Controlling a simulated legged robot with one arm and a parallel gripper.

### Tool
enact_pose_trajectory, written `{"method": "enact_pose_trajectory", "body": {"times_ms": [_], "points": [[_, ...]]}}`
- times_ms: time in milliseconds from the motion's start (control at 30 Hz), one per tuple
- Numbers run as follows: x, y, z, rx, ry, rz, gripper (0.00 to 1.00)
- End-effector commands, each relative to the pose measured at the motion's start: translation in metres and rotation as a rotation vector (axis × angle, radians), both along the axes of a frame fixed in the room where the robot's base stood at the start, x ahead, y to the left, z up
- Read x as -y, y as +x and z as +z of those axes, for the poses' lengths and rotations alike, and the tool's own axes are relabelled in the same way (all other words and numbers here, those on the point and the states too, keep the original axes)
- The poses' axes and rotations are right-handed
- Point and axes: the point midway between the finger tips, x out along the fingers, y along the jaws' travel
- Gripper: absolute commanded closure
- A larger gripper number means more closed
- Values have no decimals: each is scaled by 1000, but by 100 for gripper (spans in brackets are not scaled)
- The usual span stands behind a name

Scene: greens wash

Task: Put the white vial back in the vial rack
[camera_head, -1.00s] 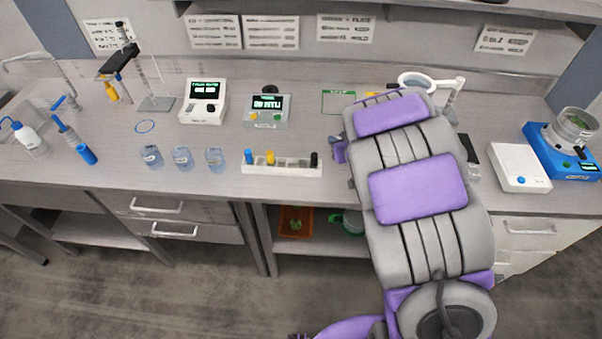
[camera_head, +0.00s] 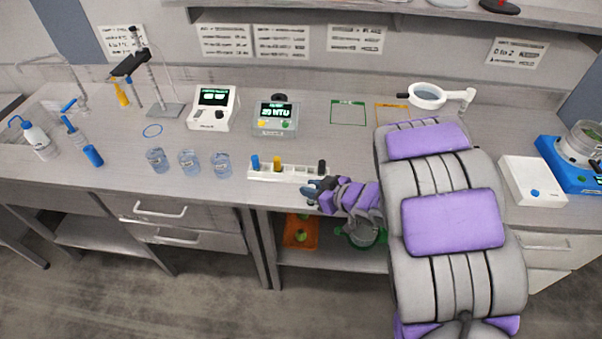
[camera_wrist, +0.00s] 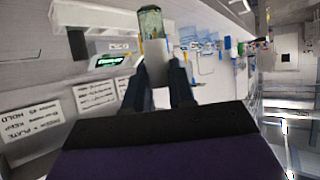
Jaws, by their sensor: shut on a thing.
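The vial rack (camera_head: 285,174) is a long white block near the bench's front edge. Blue-, yellow- and black-capped vials stand in it, with the black one at the right end and free room between yellow and black. My gripper (camera_head: 316,190) is at the rack's front right, close to the black-capped vial. In the wrist view my gripper (camera_wrist: 158,82) is shut on the white vial (camera_wrist: 152,40), a clear tube with greenish contents and a white end between the dark fingers. The held vial is hard to make out in the head view.
Several clear beakers (camera_head: 189,163) stand left of the rack. A turbidity meter (camera_head: 275,118) and another white meter (camera_head: 213,108) stand behind. A magnifier lamp (camera_head: 428,96) is at the back right. An orange bin (camera_head: 300,231) sits on the shelf below.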

Motion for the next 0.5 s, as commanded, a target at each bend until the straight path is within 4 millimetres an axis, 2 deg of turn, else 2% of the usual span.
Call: {"method": "enact_pose_trajectory", "body": {"times_ms": [500], "points": [[-28,102,-9,7,5,1,100]]}}
